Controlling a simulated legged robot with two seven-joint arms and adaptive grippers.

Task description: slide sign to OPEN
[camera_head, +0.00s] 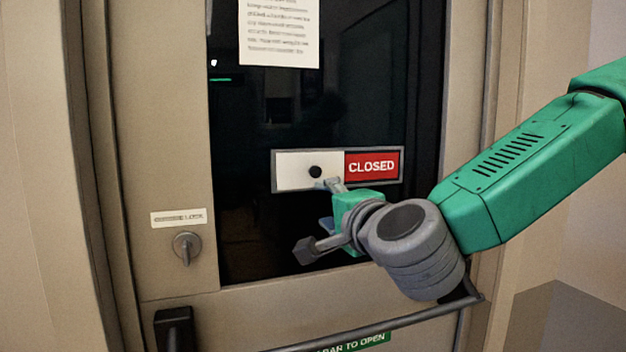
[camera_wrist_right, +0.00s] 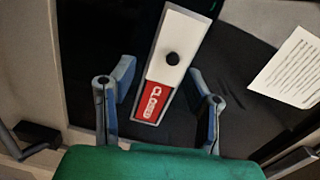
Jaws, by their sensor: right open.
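The sliding sign (camera_head: 338,151) is on the dark window of the door. Its white slider plate (camera_head: 297,168) with a black round knob (camera_head: 315,172) covers the left half. The right half shows red with the word CLOSED (camera_head: 372,166). My right gripper (camera_head: 328,184) is just below the knob in the head view. In the right wrist view the right gripper (camera_wrist_right: 160,98) is open, with its two fingers on either side of the sign's red end (camera_wrist_right: 153,103). The knob (camera_wrist_right: 172,59) lies beyond the fingertips, with nothing gripped. My left gripper is in neither view.
A push bar (camera_head: 400,320) crosses the door below the window. A lock knob (camera_head: 187,247) with a label (camera_head: 179,217) is at the left. A paper notice (camera_head: 279,30) hangs on the glass above the sign. The glass around the sign is clear.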

